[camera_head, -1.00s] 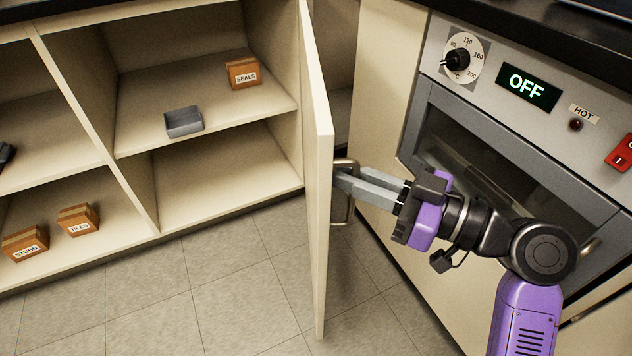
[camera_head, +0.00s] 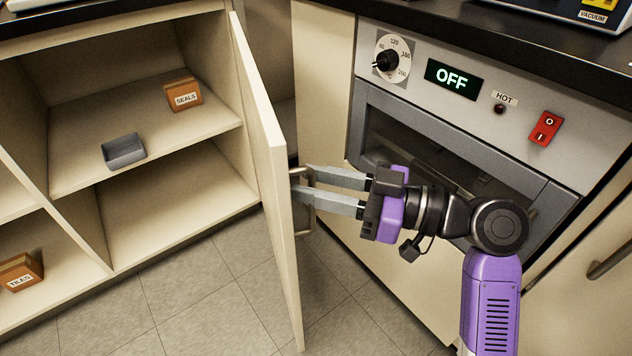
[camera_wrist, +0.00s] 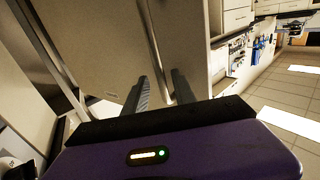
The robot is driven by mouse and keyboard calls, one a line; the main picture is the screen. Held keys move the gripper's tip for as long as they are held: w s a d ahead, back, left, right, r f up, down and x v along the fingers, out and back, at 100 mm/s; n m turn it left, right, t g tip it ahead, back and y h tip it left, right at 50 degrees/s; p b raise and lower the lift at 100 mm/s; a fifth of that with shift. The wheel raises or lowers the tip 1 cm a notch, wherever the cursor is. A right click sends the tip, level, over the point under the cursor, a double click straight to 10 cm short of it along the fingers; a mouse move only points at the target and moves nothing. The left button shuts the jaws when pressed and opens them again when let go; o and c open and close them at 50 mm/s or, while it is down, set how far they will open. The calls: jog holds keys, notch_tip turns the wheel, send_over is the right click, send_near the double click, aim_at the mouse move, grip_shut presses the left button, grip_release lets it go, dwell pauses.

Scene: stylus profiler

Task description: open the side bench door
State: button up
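The side bench door (camera_head: 262,170) is a cream panel that stands swung out from the open shelves, its inner face toward the left. Its metal bar handle (camera_head: 308,222) is on the outer face, partly hidden by the fingers. My gripper (camera_head: 303,186) is at the handle from the right, its two grey fingers spread apart with a clear gap. In the wrist view my gripper (camera_wrist: 160,88) also shows spread fingers, and the handle bar (camera_wrist: 149,40) runs down toward the gap between them. Contact with the bar cannot be told.
An oven with an OFF display (camera_head: 451,79) stands right behind my arm. The open shelves hold a grey tray (camera_head: 124,151), a SEALS box (camera_head: 184,95) and a TILES box (camera_head: 20,272). The tiled floor (camera_head: 195,305) before the shelves is clear.

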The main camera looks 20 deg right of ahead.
jog(key=p+v, duration=0.2)
jog(key=v, duration=0.6)
jog(key=shift+c, duration=0.4)
